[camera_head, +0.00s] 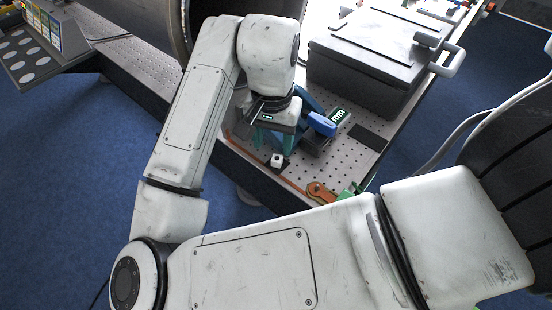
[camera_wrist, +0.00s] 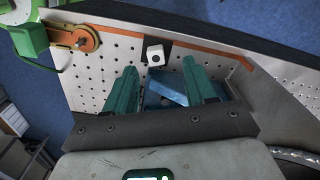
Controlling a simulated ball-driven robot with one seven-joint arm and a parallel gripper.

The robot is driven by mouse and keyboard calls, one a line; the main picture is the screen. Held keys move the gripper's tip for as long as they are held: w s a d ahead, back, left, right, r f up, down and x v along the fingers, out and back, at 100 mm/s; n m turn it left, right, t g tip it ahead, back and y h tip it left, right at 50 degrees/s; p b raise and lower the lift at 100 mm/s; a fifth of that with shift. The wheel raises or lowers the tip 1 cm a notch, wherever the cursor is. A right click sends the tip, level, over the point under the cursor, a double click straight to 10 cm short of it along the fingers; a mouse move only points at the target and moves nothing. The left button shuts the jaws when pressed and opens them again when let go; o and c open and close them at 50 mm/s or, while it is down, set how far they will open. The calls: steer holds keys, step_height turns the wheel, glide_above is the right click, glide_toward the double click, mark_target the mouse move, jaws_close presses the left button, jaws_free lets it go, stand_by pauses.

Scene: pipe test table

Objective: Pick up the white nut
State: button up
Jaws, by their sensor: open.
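The white nut (camera_head: 277,160) is a small white block with a dark hole, resting on a dark square pad on the perforated table. In the wrist view the nut (camera_wrist: 155,54) lies beyond the fingertips, between their lines. My gripper (camera_head: 270,136) has teal fingers and hangs above the table just behind the nut. In the wrist view my gripper (camera_wrist: 160,80) is open, its fingers wide apart, with nothing held between them. The nut is clear of both fingers.
A blue object (camera_head: 321,123), also showing between the fingers in the wrist view (camera_wrist: 167,86), stands by the gripper. A dark case (camera_head: 362,70) stands behind. An orange-brown part (camera_head: 320,192) lies near the table's front edge. The perforated table (camera_head: 350,158) has some bare room right of the nut.

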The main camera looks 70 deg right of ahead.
mark_target(277, 156)
steer(key=shift+s+d+f, duration=0.1)
steer(key=shift+s+f, duration=0.1)
steer(key=shift+f, duration=1.2)
steer(key=shift+s+d+f, duration=0.1)
steer(key=shift+s+f, duration=0.05)
steer(key=shift+f, duration=1.25)
steer(key=shift+c, duration=0.4)
jaws_close()
steer(key=shift+r, duration=0.1)
